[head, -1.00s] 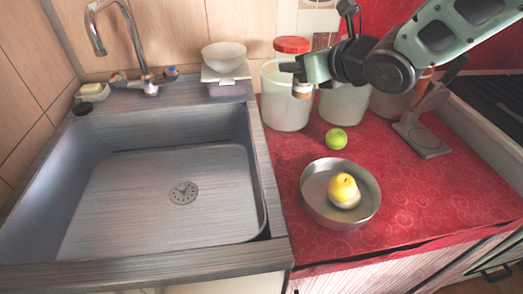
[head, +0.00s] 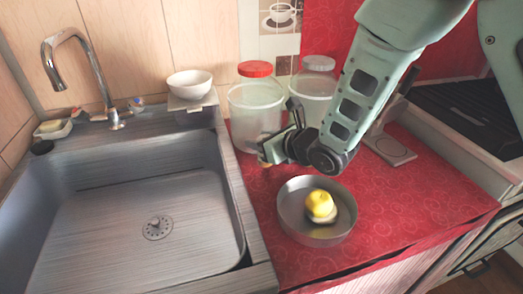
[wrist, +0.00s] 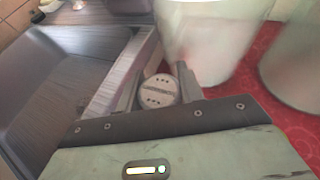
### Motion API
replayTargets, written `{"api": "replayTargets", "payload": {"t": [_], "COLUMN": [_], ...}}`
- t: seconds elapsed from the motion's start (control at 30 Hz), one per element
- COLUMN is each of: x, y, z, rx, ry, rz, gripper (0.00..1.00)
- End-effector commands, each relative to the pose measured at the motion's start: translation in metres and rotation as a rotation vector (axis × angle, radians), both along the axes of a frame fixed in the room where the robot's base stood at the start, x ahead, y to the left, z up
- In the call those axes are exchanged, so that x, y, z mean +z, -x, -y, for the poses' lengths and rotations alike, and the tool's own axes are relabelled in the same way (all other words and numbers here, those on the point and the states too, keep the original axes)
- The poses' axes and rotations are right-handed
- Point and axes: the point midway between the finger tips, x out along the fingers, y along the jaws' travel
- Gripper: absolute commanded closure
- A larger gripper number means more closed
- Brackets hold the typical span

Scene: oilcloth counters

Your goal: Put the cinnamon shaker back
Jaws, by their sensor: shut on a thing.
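The cinnamon shaker (wrist: 159,91) shows in the wrist view as a round, pale grey lid with small holes, seen from above. My gripper (wrist: 158,84) is shut on it, with one finger on each side. In the head view my gripper (head: 272,149) is low over the red cloth, in front of the red-lidded jar and close to the sink's right edge. Only a small tan part of the shaker (head: 264,162) shows there below the fingers. I cannot tell whether its base touches the counter.
A metal bowl (head: 291,219) holding a yellow fruit (head: 320,204) is in front. The sink (head: 130,210) is left; a scale with a bowl (head: 190,85) stands behind it.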

Motion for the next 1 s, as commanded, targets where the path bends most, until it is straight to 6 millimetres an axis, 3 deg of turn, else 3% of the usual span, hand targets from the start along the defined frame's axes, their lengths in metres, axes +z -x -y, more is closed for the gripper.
{"api": "replayTargets", "payload": {"t": [0.2,0.6,0.63,0.7,1.0], "x": [-0.032,-0.037,-0.036,-0.035,-0.034], "y": [0.000,0.000,0.000,0.000,0.000], "z": [0.000,0.000,0.000,0.000,0.000], "rx": [0.000,0.001,0.001,0.001,0.000], "ry": [0.001,0.000,0.000,0.000,0.000], "rz": [-0.003,-0.001,-0.001,-0.001,-0.001], "gripper": [0.86,0.86,0.57,0.41,0.41]}}
